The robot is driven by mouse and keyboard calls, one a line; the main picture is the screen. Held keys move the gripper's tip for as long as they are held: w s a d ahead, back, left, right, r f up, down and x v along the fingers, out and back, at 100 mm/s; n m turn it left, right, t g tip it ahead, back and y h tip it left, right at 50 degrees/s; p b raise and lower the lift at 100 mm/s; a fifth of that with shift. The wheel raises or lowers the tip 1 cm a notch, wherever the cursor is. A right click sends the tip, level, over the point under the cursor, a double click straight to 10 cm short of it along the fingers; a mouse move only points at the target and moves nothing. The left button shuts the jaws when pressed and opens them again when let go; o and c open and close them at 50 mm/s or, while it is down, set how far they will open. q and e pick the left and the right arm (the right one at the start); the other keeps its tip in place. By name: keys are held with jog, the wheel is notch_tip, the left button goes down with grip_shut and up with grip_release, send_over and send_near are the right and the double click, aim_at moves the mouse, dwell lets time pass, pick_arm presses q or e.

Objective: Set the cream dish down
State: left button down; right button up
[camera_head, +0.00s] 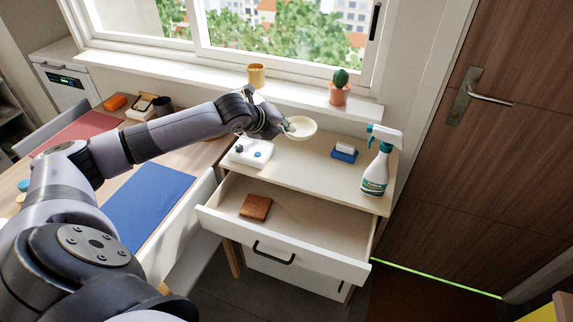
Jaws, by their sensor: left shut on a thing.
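The cream dish (302,127) is a shallow round dish in the middle of the head view, over the top of a light wooden cabinet (325,172). My left gripper (286,127) reaches in from the left and is shut on the dish's left rim. The dish looks roughly level. I cannot tell whether its underside touches the cabinet top or is a little above it. My right gripper does not show.
A white box with knobs (251,152) sits left of the dish. A blue-and-white item (344,153) and a spray bottle (377,165) stand to the right. The open drawer (311,222) below holds a brown block (255,207). A potted cactus (340,88) stands on the sill.

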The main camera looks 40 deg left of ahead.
pick_arm(q)
send_over(285, 172)
notch_tip(285, 172, down, 8)
jog(key=shift+f, duration=0.1)
jog(key=shift+a+f, duration=0.1)
jog(key=shift+f, duration=0.55)
notch_tip(285, 172, down, 4)
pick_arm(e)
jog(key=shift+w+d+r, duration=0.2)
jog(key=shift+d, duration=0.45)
pick_arm(q)
jog(key=shift+f, duration=0.15)
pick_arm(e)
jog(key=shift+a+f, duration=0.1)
pick_arm(q)
jog(key=c, duration=2.1)
grip_release()
jog(key=shift+o, duration=0.7)
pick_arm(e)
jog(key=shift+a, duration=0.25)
pick_arm(q)
jog(key=shift+s, duration=0.1)
